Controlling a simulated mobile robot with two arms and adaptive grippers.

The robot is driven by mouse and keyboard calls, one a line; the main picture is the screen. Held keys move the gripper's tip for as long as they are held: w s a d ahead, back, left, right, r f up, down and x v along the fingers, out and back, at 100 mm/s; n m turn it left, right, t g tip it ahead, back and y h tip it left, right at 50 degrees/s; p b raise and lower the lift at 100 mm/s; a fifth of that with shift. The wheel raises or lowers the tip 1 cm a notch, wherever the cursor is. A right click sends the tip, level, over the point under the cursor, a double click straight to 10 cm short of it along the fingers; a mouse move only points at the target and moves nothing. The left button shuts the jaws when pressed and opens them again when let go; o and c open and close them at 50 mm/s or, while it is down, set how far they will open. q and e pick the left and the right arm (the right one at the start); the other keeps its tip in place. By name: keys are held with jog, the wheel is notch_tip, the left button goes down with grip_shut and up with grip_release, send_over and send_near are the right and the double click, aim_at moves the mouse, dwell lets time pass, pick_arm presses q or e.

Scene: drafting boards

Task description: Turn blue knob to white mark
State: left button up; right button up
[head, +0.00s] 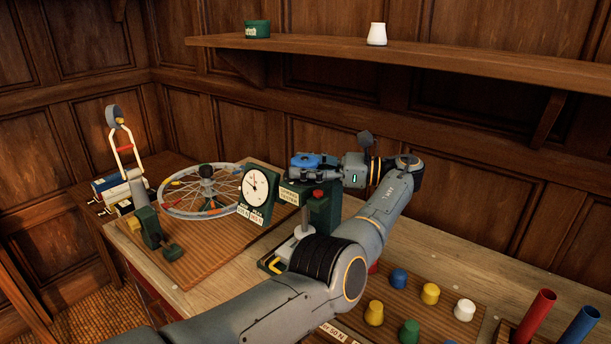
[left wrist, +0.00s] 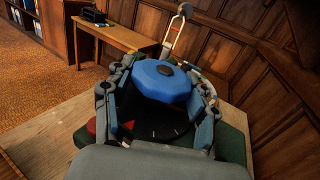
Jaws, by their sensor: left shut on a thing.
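The blue knob (head: 306,159) sits on top of the green tension tester (head: 322,207), beside its round white dial gauge (head: 258,188). My left gripper (head: 298,168) is shut on the blue knob. In the left wrist view the knob (left wrist: 163,80) is a wide blue disc with a brown centre, between the two fingers of the gripper (left wrist: 163,98). A dark plate (left wrist: 160,130) with a few small pale marks shows under the knob. I cannot tell how the knob's pointer lines up with a white mark. My right gripper is not in view.
A spoked wheel (head: 207,190) lies on the board left of the tester. Coloured pegs, among them a yellow one (head: 430,293), stand at the right front near red and blue tubes (head: 537,315). A shelf (head: 440,60) runs along the wall above. A red button (head: 318,194) is close below my gripper.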

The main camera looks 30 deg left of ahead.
aim_at(304, 159)
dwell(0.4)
pick_arm(q)
jog(key=o, duration=1.2)
jog(key=shift+a, duration=0.15)
jog(key=shift+c, duration=0.2)
notch_tip(304, 159, up, 10)
